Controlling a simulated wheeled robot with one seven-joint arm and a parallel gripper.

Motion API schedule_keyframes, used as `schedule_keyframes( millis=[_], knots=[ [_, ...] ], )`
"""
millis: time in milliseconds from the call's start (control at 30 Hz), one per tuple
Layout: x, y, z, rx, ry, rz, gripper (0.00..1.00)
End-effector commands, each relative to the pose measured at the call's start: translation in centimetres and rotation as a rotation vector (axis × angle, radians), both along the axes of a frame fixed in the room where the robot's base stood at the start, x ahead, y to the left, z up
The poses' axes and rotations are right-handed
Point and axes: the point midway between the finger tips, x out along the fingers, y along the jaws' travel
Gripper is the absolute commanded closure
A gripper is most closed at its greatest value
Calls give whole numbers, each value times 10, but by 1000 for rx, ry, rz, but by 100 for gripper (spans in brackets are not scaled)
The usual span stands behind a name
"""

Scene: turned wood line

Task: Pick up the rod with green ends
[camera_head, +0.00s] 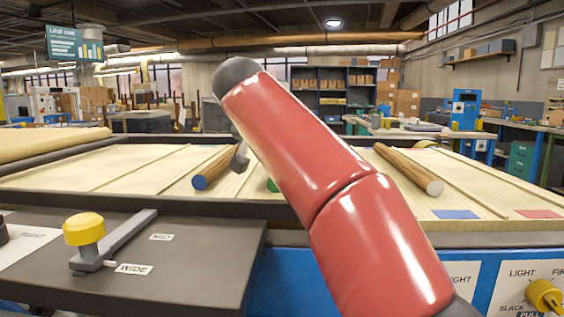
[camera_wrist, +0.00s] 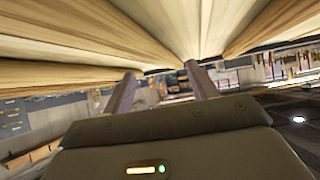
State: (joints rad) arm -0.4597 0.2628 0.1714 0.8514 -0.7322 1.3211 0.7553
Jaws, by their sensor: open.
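The rod with green ends is mostly hidden behind my red arm in the head view. Only a green end (camera_head: 272,185) shows at the arm's left edge, on the pale slatted table (camera_head: 110,168). My gripper (camera_wrist: 161,70) is open in the wrist view, its two fingers apart with nothing seen between them. Pale boards fill the top of that tilted view, and I cannot make out the green-ended rod there. How far the gripper is from the rod cannot be told.
A brown rod with a blue end (camera_head: 212,168) lies left of the green end. Another brown rod with a pale end (camera_head: 408,168) lies to the right. A dark panel with a yellow-knobbed lever (camera_head: 84,229) stands in front. Blue (camera_head: 456,214) and red (camera_head: 538,214) patches mark the right front.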

Motion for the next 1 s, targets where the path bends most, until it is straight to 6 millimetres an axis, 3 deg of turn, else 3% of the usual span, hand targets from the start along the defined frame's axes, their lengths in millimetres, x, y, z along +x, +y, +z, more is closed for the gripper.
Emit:
schedule_keyframes(
  millis=[300, 533, 900, 1000],
  knots=[
    [32, -8, -29, 0, 1, -1, 42],
    [33, -8, -30, -1, 1, 1, 43],
    [33, -7, -30, -1, 1, 1, 92],
    [33, -7, -30, -1, 1, 1, 98]
  ],
)
